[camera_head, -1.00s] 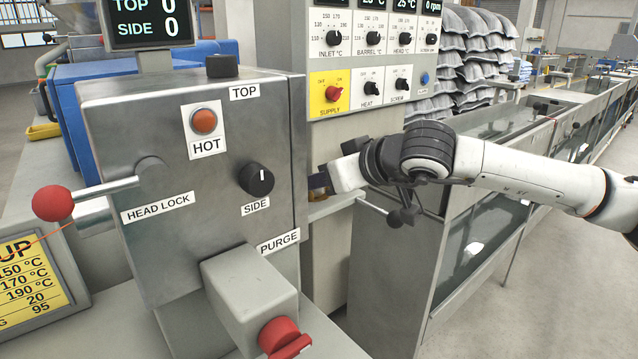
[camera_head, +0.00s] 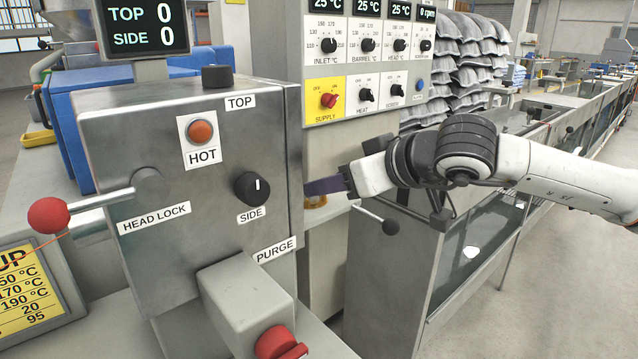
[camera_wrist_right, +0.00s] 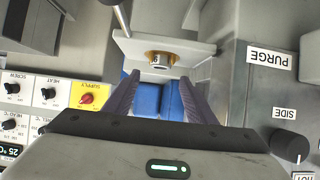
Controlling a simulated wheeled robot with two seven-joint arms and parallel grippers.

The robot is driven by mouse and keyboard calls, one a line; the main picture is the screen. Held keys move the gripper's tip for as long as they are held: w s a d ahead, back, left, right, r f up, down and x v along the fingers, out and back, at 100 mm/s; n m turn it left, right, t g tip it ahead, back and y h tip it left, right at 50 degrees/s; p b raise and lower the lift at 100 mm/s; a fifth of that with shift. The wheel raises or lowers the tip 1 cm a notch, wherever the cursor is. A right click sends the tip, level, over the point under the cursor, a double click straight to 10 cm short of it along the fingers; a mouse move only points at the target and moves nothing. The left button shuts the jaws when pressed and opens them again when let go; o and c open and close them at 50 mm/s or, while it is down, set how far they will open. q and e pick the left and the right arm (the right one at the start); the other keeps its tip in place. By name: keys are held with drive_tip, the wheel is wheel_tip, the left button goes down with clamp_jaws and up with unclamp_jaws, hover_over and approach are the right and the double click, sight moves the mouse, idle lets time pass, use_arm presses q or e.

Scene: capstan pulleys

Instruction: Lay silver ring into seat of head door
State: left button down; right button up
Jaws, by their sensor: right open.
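My right gripper (camera_head: 318,187) is beside the right edge of the steel head box (camera_head: 150,240), its dark fingers pointing left. In the right wrist view it is open, with a finger on each side and nothing between them (camera_wrist_right: 157,88). A small silver ring (camera_wrist_right: 158,60) sits in a brass-coloured surround on a grey ledge, just beyond the fingertips. In the head view only a brass-coloured bit (camera_head: 316,202) shows, below the fingers. I cannot make out the seat of the head door. My left gripper is not in view.
The head lock lever has a red ball (camera_head: 48,216). The purge block (camera_head: 245,305) with a red knob juts out in front. A control panel (camera_head: 370,60) stands behind my gripper.

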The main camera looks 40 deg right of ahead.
drive_tip(key=v, duration=0.6)
idle(1.0)
